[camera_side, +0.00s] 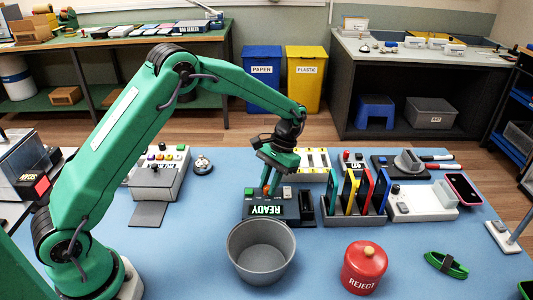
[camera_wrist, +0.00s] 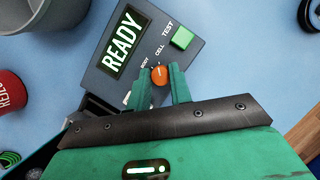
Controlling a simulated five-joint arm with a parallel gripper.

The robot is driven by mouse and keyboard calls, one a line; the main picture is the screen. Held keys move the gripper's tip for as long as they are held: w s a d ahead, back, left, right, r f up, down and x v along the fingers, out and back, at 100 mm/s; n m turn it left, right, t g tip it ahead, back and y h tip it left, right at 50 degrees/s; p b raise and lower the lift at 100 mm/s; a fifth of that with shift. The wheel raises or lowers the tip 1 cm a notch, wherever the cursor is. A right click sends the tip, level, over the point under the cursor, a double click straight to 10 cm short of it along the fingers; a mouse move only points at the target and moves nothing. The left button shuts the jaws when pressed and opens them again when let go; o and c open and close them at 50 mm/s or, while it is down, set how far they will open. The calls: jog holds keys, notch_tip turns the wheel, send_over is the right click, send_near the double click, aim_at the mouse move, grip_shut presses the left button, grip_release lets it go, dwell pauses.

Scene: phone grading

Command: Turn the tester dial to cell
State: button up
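The tester (camera_side: 290,213) is a dark box on the blue mat. Its screen reads READY, and a green TEST button (camera_wrist: 183,38) is beside the screen. The orange dial (camera_wrist: 159,75) sits below the printed words BODY and CELL. It has a pale pointer mark, directed roughly toward the labels; I cannot tell exactly which word it meets. My gripper (camera_side: 268,184) points down over the tester. In the wrist view my gripper (camera_wrist: 157,82) has a finger on each side of the dial, close to it. Whether both fingers press on it is unclear.
A grey bin (camera_side: 261,252) stands in front of the tester, and a red REJECT pot (camera_side: 364,268) is to its right. A rack with coloured slabs (camera_side: 352,207) stands close on the tester's right. A button box (camera_side: 160,172) is to the left.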

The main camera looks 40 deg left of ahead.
grip_shut()
jog(key=shift+a, duration=0.1)
jog(key=shift+a+n, duration=0.1)
jog(key=shift+n, duration=0.5)
jog(key=o, duration=0.7)
grip_release()
jog(key=shift+r, duration=0.1)
jog(key=v, duration=0.7)
jog(key=shift+w+r, duration=0.2)
jog(key=shift+r, duration=0.1)
jog(key=shift+r, duration=0.1)
